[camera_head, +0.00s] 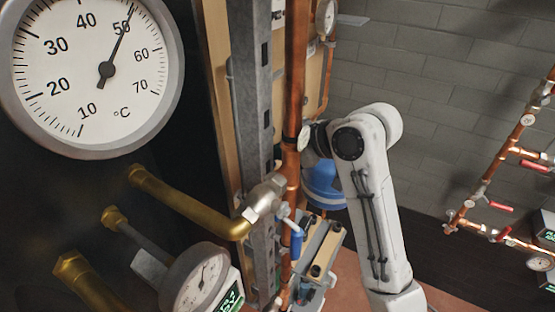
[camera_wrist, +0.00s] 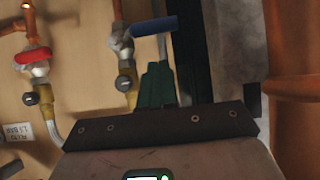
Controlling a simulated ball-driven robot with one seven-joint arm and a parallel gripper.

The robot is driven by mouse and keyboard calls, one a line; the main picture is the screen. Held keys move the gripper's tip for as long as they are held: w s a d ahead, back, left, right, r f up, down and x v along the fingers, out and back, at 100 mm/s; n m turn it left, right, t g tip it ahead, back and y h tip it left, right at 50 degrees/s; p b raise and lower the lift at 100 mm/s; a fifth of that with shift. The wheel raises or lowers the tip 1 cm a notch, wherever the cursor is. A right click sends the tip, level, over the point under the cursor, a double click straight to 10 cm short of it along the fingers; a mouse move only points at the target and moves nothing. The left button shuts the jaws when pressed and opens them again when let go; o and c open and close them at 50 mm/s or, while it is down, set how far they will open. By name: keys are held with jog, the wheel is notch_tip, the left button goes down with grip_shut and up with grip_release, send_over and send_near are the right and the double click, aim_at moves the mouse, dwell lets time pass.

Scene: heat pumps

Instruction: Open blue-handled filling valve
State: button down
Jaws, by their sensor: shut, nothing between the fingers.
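In the wrist view, a blue lever handle (camera_wrist: 155,26) sits on a metal valve (camera_wrist: 121,42) on a copper pipe, in front of a wooden board. The handle points right, across the pipe line. My gripper (camera_wrist: 158,68) has dark green fingers, shut and empty. Their tips are just below the blue handle in the picture; I cannot tell whether they touch it. In the head view, a blue handle (camera_head: 297,243) hangs from a fitting beside the copper pipe; I cannot tell if it is the same one. My gripper is hidden there behind the pipe and arm.
A red-handled valve (camera_wrist: 33,56) is left of the blue one. A thick copper pipe (camera_wrist: 291,98) is close on the right. In the head view, a large thermometer (camera_head: 95,70), a metal post (camera_head: 252,100) and a brass pipe (camera_head: 190,205) crowd the left.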

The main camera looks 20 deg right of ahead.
jog(key=shift+w+f, duration=0.2)
jog(key=shift+f, duration=1.45)
jog(key=shift+s+a+f, duration=0.2)
jog(key=shift+a+f, duration=0.1)
jog(key=shift+f, duration=0.2)
notch_tip(320, 180, down, 9)
jog(key=w+d+n+t+h+b, duration=0.2)
jog(key=n+h+b, duration=0.1)
jog(key=b, duration=0.2)
jog(key=shift+d+r+t+b, duration=0.2)
jog(key=shift+d+t+b, duration=0.05)
jog(key=shift+t+b, duration=0.1)
jog(key=shift+s+d+r, duration=0.1)
jog(key=shift+d+r, duration=0.05)
dwell(0.5)
